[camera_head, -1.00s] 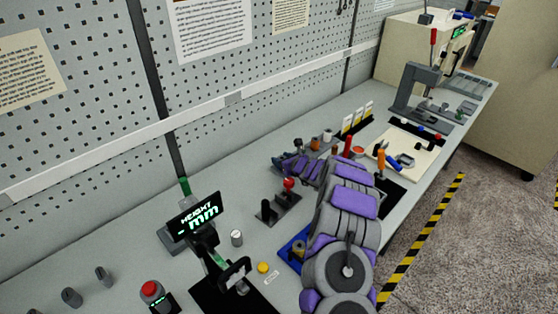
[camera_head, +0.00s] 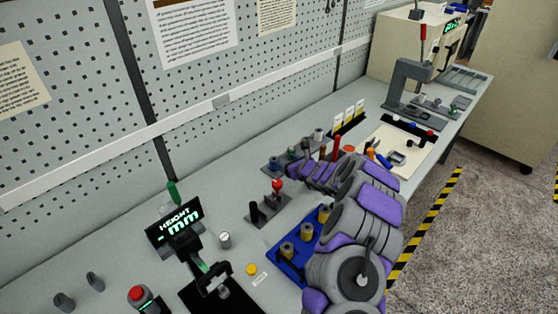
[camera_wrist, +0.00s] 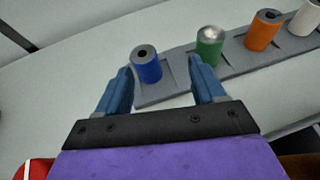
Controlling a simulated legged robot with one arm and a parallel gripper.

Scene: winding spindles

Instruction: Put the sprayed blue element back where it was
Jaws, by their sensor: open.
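The blue element (camera_wrist: 146,66) is a small upright cylinder with a dark hole in its top. In the wrist view it stands at the left end of a grey rack (camera_wrist: 180,75); I cannot tell how deep it sits. My gripper (camera_wrist: 164,70) is open and empty, its two blue fingers spread. The blue element is just beyond the fingertips, nearer the left finger, and does not look gripped. A green element with a silver top (camera_wrist: 209,45), an orange one (camera_wrist: 263,30) and a white one (camera_wrist: 307,18) stand to its right. In the head view my arm partly covers the rack.
A blue tray (camera_head: 283,264) with brass spindles lies beside my arm. A grey stand with a red knob (camera_head: 277,186), a height display (camera_head: 175,222) and a red button (camera_head: 138,294) are to the left. A pale board with tools (camera_head: 412,163) lies beyond my arm.

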